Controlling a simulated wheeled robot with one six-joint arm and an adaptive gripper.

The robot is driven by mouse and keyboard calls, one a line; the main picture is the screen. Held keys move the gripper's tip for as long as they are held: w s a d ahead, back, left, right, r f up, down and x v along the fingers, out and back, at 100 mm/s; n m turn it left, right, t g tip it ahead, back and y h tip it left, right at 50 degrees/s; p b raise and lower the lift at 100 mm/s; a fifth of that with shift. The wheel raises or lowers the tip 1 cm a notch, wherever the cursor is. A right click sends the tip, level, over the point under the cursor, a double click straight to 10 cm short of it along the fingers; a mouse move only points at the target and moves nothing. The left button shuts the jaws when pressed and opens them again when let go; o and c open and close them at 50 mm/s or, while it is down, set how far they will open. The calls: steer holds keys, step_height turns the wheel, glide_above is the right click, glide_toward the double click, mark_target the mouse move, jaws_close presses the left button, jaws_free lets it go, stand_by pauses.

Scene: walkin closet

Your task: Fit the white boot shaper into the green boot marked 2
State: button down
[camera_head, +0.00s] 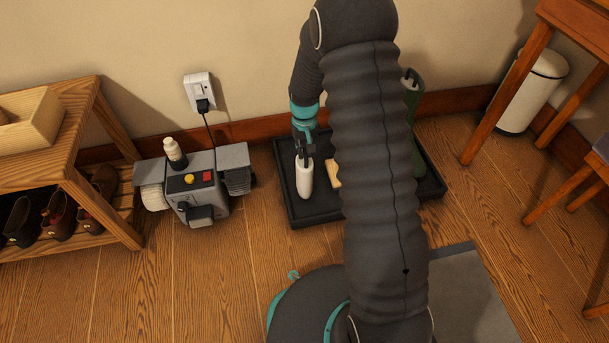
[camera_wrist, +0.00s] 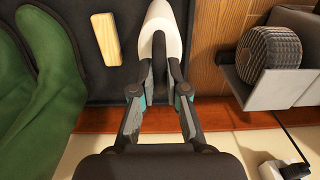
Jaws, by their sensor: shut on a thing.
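My gripper (camera_head: 304,150) is shut on the white boot shaper (camera_head: 304,180), which hangs below it over the left part of the black tray (camera_head: 290,215). Green boots (camera_head: 413,90) stand at the tray's right, mostly hidden behind my arm. In the wrist view two green boots (camera_wrist: 50,75) show at the left, apart from the shaper. No number is readable on them.
A wooden block (camera_wrist: 106,39) lies on the tray between boots and shaper. A shoe-polishing machine (camera_head: 200,190) stands left of the tray, plugged into a wall socket (camera_head: 199,90). A shoe bench (camera_head: 75,180) is further left; a white bin (camera_head: 532,90) stands right.

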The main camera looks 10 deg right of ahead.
steer(key=shift+r+p, duration=0.7)
steer(key=shift+r, duration=0.5)
